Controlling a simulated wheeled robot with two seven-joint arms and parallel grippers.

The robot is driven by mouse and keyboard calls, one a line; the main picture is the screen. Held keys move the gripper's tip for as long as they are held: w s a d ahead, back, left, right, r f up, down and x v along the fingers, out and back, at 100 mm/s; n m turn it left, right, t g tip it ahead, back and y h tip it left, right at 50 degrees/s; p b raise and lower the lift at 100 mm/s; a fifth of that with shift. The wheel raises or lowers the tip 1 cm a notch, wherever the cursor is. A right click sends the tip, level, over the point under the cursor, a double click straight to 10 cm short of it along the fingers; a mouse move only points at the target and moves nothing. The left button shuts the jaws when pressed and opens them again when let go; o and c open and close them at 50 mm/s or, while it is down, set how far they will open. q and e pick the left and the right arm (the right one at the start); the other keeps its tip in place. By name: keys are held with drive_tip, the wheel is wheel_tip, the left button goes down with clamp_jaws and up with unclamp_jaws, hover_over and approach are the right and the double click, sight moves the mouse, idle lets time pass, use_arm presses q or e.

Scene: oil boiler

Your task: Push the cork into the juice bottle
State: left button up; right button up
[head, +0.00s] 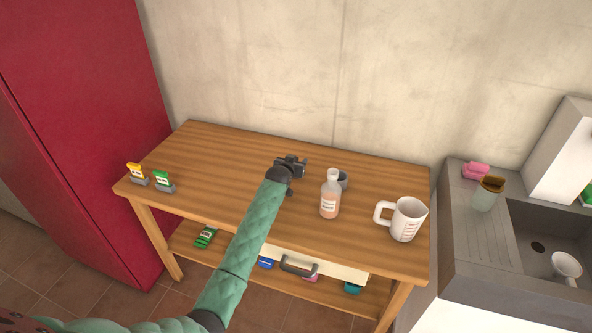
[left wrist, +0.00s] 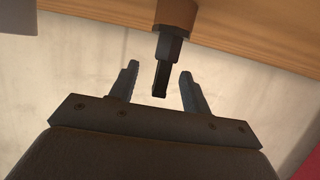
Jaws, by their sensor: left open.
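The juice bottle (head: 330,207) stands upright on the wooden table, with orange-pink liquid and a pale label. My left gripper (head: 301,163) is over the table, left of and behind the bottle, its jaws open. In the left wrist view my open left gripper (left wrist: 158,80) has a finger on each side of a dark stepped piece (left wrist: 168,48) with a brown end at the top edge. The thin dark tip lies between the fingers, apart from both. I cannot tell for sure whether this piece is the cork. My right gripper is not in view.
A grey cup (head: 343,180) stands close behind the bottle, partly hidden. A white measuring jug (head: 407,220) stands at the table's right. Two small tagged items, yellow (head: 137,172) and green (head: 163,181), are at the left. The table's back left is clear. A sink (head: 545,240) is at right.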

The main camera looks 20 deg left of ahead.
use_arm(q)
clamp_jaws()
drive_tip(key=shift+r, duration=0.1)
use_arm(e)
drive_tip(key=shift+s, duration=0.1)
use_arm(q)
drive_tip(key=shift+r, duration=0.35)
wheel_tip(320, 180, up, 9)
drive_tip(key=b, duration=0.3)
drive_tip(key=shift+r, duration=0.1)
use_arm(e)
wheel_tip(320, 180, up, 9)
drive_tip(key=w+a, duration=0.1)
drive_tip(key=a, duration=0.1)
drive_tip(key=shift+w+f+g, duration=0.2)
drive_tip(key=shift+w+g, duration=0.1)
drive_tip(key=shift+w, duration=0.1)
use_arm(q)
drive_tip(key=shift+d, duration=0.1)
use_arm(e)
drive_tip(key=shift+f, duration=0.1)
